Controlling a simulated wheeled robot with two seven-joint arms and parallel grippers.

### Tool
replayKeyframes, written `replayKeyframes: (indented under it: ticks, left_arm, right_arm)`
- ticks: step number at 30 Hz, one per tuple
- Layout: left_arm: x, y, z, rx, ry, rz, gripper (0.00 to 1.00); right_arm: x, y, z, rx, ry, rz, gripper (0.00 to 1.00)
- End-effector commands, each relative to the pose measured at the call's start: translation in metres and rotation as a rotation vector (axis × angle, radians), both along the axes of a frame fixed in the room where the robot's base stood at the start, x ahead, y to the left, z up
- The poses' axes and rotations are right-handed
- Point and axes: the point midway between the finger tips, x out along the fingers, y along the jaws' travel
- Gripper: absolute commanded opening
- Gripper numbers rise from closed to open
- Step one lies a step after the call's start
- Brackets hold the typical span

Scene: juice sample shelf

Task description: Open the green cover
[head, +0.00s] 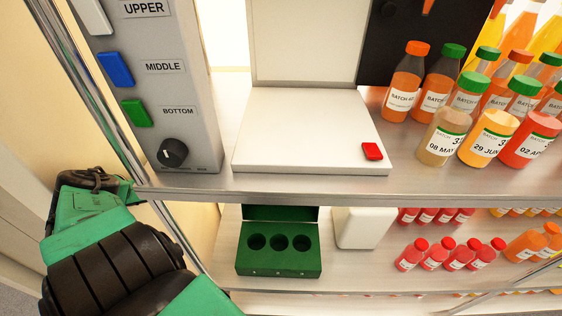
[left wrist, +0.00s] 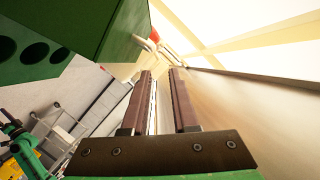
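The green box (head: 279,258), with several round holes in its top, sits on the lower shelf in the head view. Its darker green cover (head: 281,213) appears raised upright along the back edge. In the left wrist view the green box (left wrist: 22,68) with its holes fills the upper left, and a large green panel (left wrist: 75,22) rises beside it. My left gripper (left wrist: 161,72) is open, with nothing between its fingers, to the right of that panel and apart from it. In the head view only my left arm shows, at lower left. My right gripper is out of view.
A grey panel (head: 190,90) with a blue button (head: 115,69), green button (head: 137,113) and black knob (head: 173,152) stands left. The upper shelf holds a white platform (head: 300,125) with a red piece (head: 372,151) and several bottles. A white block (head: 358,228) stands right of the green box.

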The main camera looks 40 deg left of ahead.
Motion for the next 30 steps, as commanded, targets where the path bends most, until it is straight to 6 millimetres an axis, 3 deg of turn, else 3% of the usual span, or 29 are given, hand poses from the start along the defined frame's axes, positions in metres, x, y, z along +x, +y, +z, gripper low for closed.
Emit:
replayKeyframes:
  ticks: [5, 8, 13, 21, 30]
  left_arm:
    - [-0.006, -0.007, -0.018, 0.034, 0.066, -0.042, 0.27]
    - [0.006, -0.017, -0.025, 0.032, 0.063, -0.042, 0.27]
    - [0.038, -0.043, -0.045, 0.032, 0.060, -0.043, 0.27]
    - [0.073, -0.070, -0.055, 0.034, 0.060, -0.042, 0.27]
    - [0.081, -0.076, -0.048, 0.031, 0.062, -0.038, 0.27]
  right_arm:
    - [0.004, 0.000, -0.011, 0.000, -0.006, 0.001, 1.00]
    - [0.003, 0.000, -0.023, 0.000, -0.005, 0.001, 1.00]
    - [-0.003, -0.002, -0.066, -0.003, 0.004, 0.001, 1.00]
    - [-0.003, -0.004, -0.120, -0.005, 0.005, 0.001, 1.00]
    - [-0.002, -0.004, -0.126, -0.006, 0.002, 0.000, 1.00]
